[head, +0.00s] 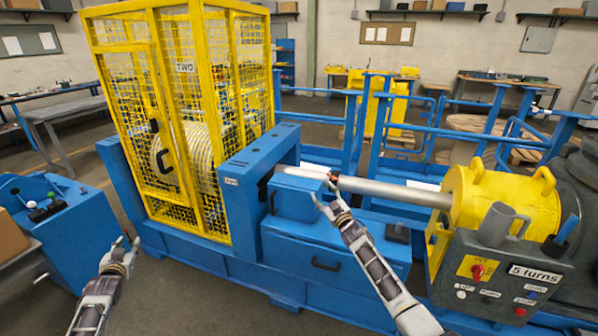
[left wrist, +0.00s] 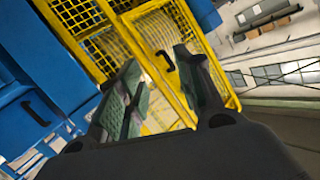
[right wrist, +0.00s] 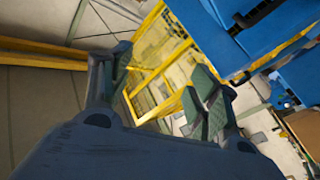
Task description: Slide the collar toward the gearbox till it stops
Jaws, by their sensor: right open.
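A grey shaft (head: 395,190) runs from the blue housing on the left to a yellow guard (head: 505,198) on the right. A small reddish-brown band on it (head: 333,177) looks like the collar; my right gripper partly hides it. My right gripper (head: 324,191) is open, its fingertips at or just in front of the band; I cannot tell whether they touch. The right wrist view shows its fingers apart with no collar between them. My left gripper (head: 127,241) is open and empty, low in front of the yellow cage. No part is plainly marked as the gearbox.
A blue box (head: 293,198) sits below the shaft's left end. A control panel (head: 505,275) and grey mug (head: 497,224) are at right. A blue console (head: 45,215) stands far left.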

